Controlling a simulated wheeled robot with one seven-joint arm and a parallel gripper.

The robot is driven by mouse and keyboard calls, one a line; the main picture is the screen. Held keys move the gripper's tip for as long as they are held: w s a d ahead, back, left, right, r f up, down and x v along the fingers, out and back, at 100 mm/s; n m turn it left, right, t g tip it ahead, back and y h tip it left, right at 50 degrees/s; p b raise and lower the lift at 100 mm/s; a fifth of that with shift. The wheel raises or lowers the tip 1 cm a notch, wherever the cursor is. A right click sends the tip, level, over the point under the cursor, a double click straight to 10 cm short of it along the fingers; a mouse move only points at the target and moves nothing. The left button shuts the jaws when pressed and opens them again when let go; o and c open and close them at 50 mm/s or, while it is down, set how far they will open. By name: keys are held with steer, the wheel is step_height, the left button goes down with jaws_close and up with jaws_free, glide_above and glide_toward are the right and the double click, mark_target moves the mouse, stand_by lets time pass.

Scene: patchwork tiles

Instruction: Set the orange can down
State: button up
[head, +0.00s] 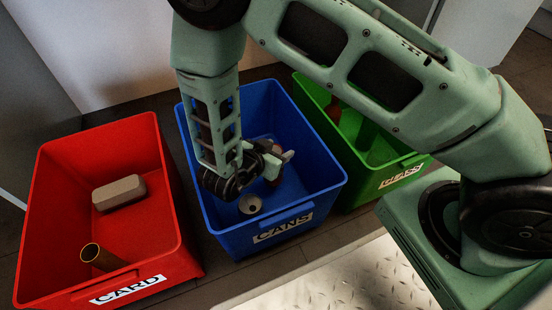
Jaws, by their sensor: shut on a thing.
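My gripper (280,161) is inside the opening of the blue bin marked CANS (330,184), towards its middle. It is shut on the orange can (272,180), of which only a small reddish-orange part shows beside the fingers. The arm and gripper hide the rest of the can. I cannot tell whether the can touches the bin's floor. A pale, round-ended can (250,204) lies in the same bin, just below my gripper in the picture.
The red bin marked CARD (160,215) on the left holds a beige box (119,193) and a brown tube (102,258). The green bin marked GLASS (372,190) on the right holds a brownish thing (333,109), partly hidden by my arm. The blue bin's walls surround my gripper.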

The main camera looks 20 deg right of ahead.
steer(key=shift+f, duration=0.75)
steer(key=shift+f, duration=0.65)
steer(key=o, duration=1.2)
steer(key=shift+c, duration=0.2)
steer(key=shift+r, duration=0.3)
steer(key=p+v, duration=0.4)
steer(key=v, duration=0.4)
steer(key=shift+d+r+p, duration=0.2)
steer(key=shift+p, duration=0.15)
